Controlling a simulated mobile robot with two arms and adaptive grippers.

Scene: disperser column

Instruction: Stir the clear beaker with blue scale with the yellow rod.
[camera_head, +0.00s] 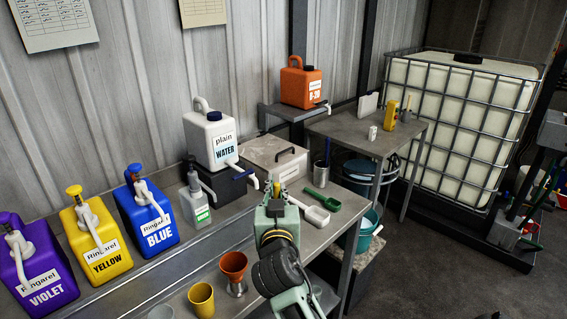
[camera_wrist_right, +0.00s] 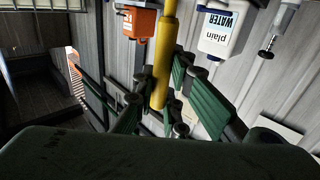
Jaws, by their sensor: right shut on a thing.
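My right gripper (camera_head: 277,190) is over the bench near its right end. In the right wrist view, my gripper (camera_wrist_right: 165,98) is shut on the yellow rod (camera_wrist_right: 168,45), which runs between its green fingers. In the head view the rod cannot be made out behind the gripper. A clear vessel (camera_head: 162,313) is cut by the bottom edge of the head view, and another clear rim (camera_head: 317,291) shows just right of my arm. No blue scale can be read on either, so I cannot tell which is the beaker. My left gripper is not in view.
Orange (camera_head: 233,264) and yellow (camera_head: 201,300) cups stand at the bench front. Violet (camera_head: 35,270), yellow (camera_head: 100,245) and blue (camera_head: 148,225) dispensers line the back left, with a water canister (camera_head: 208,145) on a stand. A white scoop (camera_head: 316,216) and green scoop (camera_head: 322,199) lie right.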

